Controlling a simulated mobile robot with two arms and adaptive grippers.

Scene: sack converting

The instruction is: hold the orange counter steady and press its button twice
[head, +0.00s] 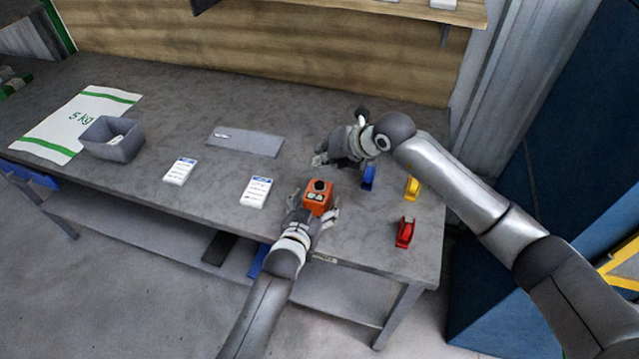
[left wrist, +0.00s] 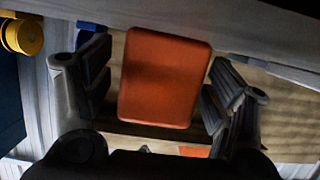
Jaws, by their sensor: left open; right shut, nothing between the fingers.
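The orange counter (head: 318,194) stands on the grey bench near its front edge, with a dark round part on its top. My left gripper (head: 314,208) is open, with its fingers on either side of the counter. In the left wrist view the counter's orange face (left wrist: 160,78) sits between the two spread fingers, with a gap visible on each side. My right gripper (head: 322,158) is shut and empty, a little behind and above the counter. Its tips appear apart from the counter.
A blue tape dispenser (head: 368,178), a yellow one (head: 412,187) and a red one (head: 404,232) stand right of the counter. White cards (head: 257,192) (head: 179,171), a grey plate (head: 245,141), a grey bin (head: 112,148) and a white sack (head: 60,128) lie to the left.

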